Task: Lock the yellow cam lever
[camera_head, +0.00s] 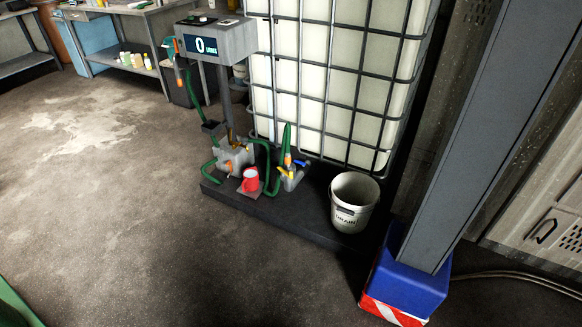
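A small grey coupling (291,182) stands on the dark platform at the foot of the caged tank. A yellow lever (283,171) shows on its left side, small in the picture. I cannot tell whether the lever is folded in or out. A blue handle (301,163) sticks out at the right of the coupling. A green hose (285,140) with an orange part (288,159) rises above it. Neither of my grippers is in view.
A grey pump (233,157), a red jug (250,180) and a white drain bucket (353,202) share the platform (290,213). A display column (218,42) stands behind. A grey post (462,150) with a blue base rises at right. The floor at left is clear.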

